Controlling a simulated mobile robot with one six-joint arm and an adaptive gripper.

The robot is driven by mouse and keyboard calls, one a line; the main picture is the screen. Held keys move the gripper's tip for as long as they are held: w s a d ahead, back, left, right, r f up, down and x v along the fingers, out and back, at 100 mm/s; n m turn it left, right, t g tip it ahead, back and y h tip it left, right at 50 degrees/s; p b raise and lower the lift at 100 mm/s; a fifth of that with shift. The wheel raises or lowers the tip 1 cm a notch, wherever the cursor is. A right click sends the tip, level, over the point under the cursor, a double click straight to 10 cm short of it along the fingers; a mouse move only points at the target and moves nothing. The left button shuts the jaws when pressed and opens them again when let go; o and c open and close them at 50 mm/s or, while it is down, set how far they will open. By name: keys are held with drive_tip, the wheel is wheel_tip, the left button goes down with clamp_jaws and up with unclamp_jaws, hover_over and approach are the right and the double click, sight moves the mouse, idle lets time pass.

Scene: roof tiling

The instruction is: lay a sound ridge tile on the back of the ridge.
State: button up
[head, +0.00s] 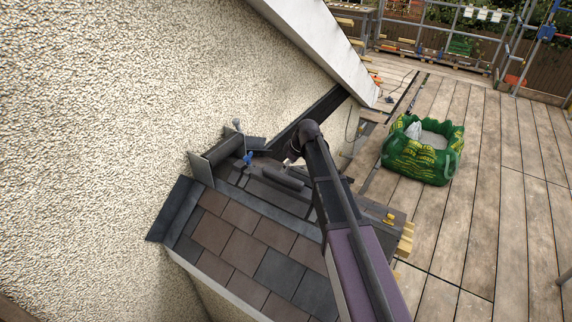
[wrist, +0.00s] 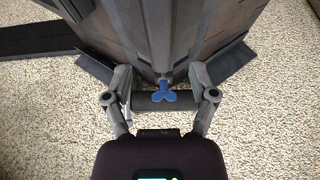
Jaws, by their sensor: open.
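The small roof's ridge (head: 262,189) runs out from the pebbledash wall, with brown and grey tiles on its near slope. A dark, rounded ridge tile (head: 283,178) shows over the ridge, close under my gripper (head: 291,164). In the wrist view my gripper (wrist: 161,90) has its fingers spread wide on either side of a dark rounded piece (wrist: 150,104), which looks like the same tile. I cannot tell whether the fingers touch it. A blue winged piece (wrist: 163,96) shows between the fingers, and also near the wall in the head view (head: 248,159). The tile's soundness cannot be told.
The pebbledash wall (head: 110,90) rises at the left. Grey upright flashing (head: 203,168) stands at the wall end of the ridge. A green bulk bag (head: 423,158) sits on the boarded deck (head: 490,180) at the right, which has free room. Scaffold rails bound the back.

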drive_tip(key=shift+p+v, duration=2.15)
drive_tip(key=shift+v, duration=0.5)
drive_tip(key=shift+s, duration=0.1)
drive_tip(key=s+d+m+h, duration=0.1)
drive_tip(key=s+d+m, duration=0.2)
drive_tip(key=s, duration=0.6)
drive_tip(key=s+d+f+m+g+h, duration=0.1)
drive_tip(key=s+d+m, duration=0.3)
drive_tip(key=s, duration=0.5)
drive_tip(key=s+d+m+g+h, duration=0.1)
drive_tip(key=s+d+m, duration=0.3)
drive_tip(key=s, duration=0.5)
drive_tip(key=shift+d+f+h, duration=0.2)
drive_tip(key=shift+d+h, duration=0.1)
drive_tip(key=shift+d, duration=0.75)
drive_tip(key=shift+w+f, duration=0.1)
wheel_tip(320, 180, down, 17)
drive_tip(key=b, duration=1.7)
drive_tip(key=shift+f, duration=0.15)
